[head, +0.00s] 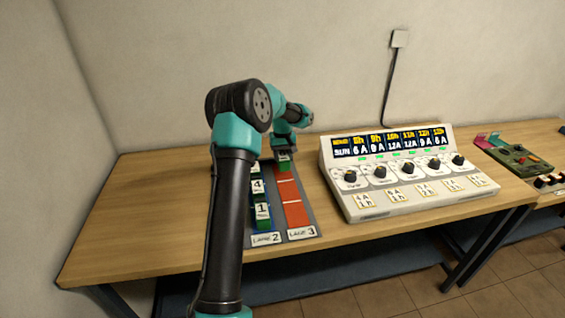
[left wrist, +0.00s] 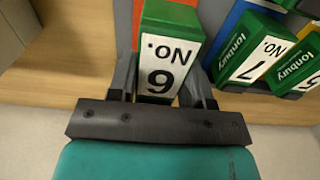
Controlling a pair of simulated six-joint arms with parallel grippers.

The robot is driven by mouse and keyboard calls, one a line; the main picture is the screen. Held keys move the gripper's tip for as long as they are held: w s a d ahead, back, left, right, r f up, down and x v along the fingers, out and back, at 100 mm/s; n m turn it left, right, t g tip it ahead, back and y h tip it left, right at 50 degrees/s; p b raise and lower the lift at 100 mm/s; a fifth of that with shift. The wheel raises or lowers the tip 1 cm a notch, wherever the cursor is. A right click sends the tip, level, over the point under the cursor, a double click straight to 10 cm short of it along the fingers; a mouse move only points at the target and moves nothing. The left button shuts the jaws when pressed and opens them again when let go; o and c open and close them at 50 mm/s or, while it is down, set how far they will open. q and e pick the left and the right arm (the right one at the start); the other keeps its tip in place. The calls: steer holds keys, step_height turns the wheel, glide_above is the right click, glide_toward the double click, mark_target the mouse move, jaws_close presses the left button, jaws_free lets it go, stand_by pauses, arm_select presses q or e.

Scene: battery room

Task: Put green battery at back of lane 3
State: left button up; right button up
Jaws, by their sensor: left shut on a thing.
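My left gripper (head: 284,147) is at the far end of lane 3 and is shut on a green battery (head: 284,165). In the left wrist view the green battery (left wrist: 170,40) sits between both fingers (left wrist: 160,92), its white numbered label facing the camera. Lane 3 (head: 293,200) is the red strip with a "LANE 3" tag at its front; its front part is bare. The battery is over or in the back of this lane; I cannot tell whether it touches the floor. My right gripper is not in view.
Lane 2 (head: 267,239), to the left, holds several green batteries, one labelled 1 (head: 262,211). My left arm hides what lies further left. A white control console (head: 400,205) with knobs stands to the right. More devices (head: 520,158) are at the far right. The table's left part is clear.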

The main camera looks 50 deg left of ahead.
mark_target(283, 154)
arm_select(q)
steer(key=shift+f, duration=1.7)
steer(key=shift+f, duration=0.15)
steer(key=o, duration=1.3)
step_height(283, 154, up, 12)
steer(key=shift+r, duration=0.15)
steer(key=shift+d, duration=0.1)
